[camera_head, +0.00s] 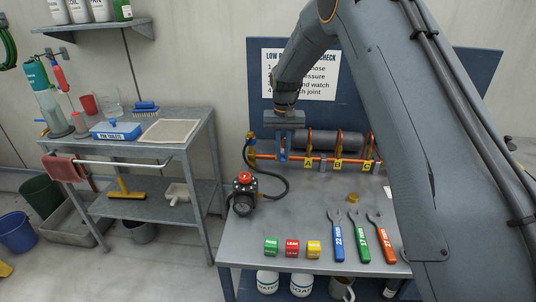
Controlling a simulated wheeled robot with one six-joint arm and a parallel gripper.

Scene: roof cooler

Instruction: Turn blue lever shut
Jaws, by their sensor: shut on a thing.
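My gripper (283,153) points down at the left part of the copper pipe (263,156) on the workbench. A narrow blue piece, which looks like the blue lever (283,146), shows at its fingertips, and the gripper is shut on it. The fingers partly cover the lever, so its exact angle is hard to tell. The pipe runs sideways, with yellow tags A (308,162), B (338,163) and C (367,166) to the right of the gripper.
A black hand pump (243,196) with a red top stands at the front left of the workbench (300,215), its hose curving to the pipe. Colored blocks (292,247) and several wrenches (361,235) lie along the front edge. A grey cart (185,142) stands left.

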